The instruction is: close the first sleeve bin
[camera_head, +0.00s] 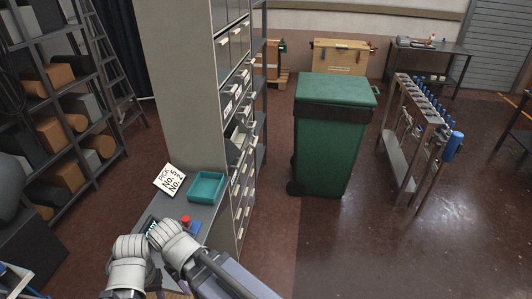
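A tall cabinet (177,75) stands left of centre, with columns of pale bins on its right-facing side. A bin at mid-height (236,146) appears pulled out with its dark inside showing; other bins near it seem to stick out slightly. I cannot tell which is the first sleeve bin. My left gripper (140,232) and my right gripper (162,226) are close together at the bottom left, over the shelf in front of the cabinet. Both are well below and left of the pulled-out bin. Their fingers are mostly hidden by my wrists.
A teal tray (207,187) and a "PICK No. 5 No. 2" card (169,180) are on the grey shelf. A small red-topped item (186,222) is beside my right gripper. A green wheeled bin (328,150) stands right of the cabinet. Floor between them is clear.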

